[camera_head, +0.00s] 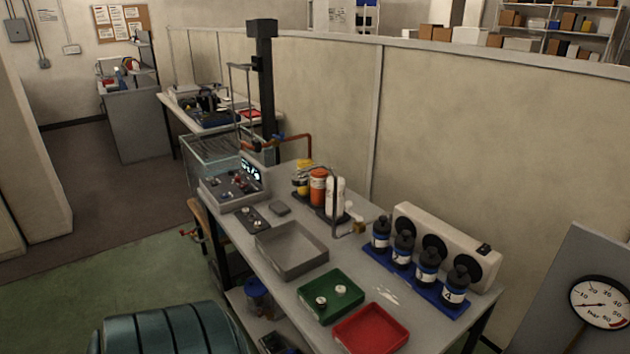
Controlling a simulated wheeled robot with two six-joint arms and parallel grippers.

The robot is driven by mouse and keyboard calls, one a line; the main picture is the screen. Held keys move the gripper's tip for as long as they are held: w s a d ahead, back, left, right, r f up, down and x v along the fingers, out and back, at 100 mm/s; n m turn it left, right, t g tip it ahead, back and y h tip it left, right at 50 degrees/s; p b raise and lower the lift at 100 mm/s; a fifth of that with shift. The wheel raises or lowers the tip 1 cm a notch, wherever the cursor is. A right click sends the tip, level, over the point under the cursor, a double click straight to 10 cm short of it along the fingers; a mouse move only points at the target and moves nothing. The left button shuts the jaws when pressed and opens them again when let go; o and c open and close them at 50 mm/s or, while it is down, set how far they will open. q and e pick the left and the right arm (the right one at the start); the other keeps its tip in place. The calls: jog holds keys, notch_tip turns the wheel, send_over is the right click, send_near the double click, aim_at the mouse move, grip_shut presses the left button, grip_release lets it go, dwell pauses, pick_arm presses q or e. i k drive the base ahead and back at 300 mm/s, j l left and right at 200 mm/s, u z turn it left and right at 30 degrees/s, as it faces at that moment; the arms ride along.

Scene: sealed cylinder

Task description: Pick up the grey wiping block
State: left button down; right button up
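Neither my left nor my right gripper shows in this view.
An open grey tray (291,251), a green tray (330,296) with two small round parts and a red tray (371,329) line the front. Several dark bottles (428,266) stand right.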

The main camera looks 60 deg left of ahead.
aim_at(280, 207)
jog(key=u, duration=2.1)
